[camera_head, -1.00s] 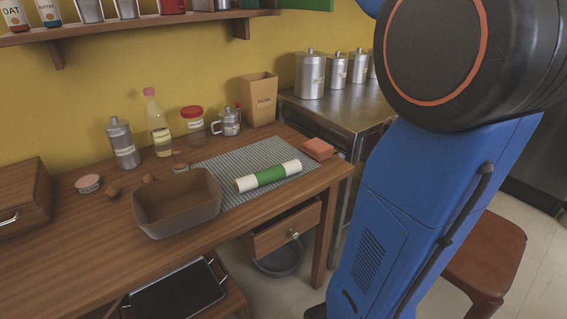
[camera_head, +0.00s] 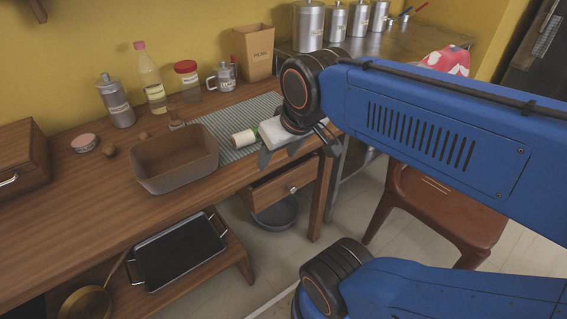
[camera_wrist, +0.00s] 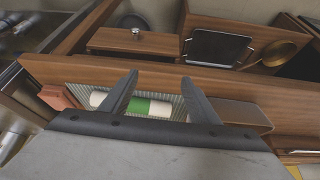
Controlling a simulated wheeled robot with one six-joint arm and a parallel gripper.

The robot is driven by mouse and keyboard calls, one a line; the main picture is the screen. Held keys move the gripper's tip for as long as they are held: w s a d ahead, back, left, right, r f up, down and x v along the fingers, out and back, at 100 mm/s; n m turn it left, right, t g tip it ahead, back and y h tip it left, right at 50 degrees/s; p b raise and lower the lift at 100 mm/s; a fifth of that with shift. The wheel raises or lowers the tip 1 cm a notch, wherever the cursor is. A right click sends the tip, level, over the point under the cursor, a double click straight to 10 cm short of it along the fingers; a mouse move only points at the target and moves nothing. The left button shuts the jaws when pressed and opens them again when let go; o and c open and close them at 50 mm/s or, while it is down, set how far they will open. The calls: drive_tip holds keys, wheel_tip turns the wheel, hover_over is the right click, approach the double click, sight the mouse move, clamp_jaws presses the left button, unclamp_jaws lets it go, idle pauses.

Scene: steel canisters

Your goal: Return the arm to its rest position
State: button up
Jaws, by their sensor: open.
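My gripper (camera_head: 280,153) is open and empty at the right end of the wooden counter, in front of the striped mat (camera_head: 222,127). In the wrist view its two dark fingers (camera_wrist: 159,78) stand apart with nothing held. A white and green roll (camera_head: 243,138) lies on the mat, partly hidden by my gripper in the head view. In the wrist view the roll (camera_wrist: 155,107) shows beyond and between the fingers. My blue arm reaches in from the right side of the head view.
A brown bin (camera_head: 176,165), a steel canister (camera_head: 116,100) and a bottle (camera_head: 149,78) stand on the counter. Steel canisters (camera_head: 308,27) stand on the metal table at the back. A drawer (camera_head: 282,190) stands partly open below my gripper. A brown stool (camera_head: 445,215) is at right.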

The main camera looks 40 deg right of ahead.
drive_tip(key=s+f, duration=0.2)
drive_tip(key=f, duration=0.1)
drive_tip(key=shift+s+a, duration=0.25)
drive_tip(key=shift+s, duration=0.15)
idle(1.0)
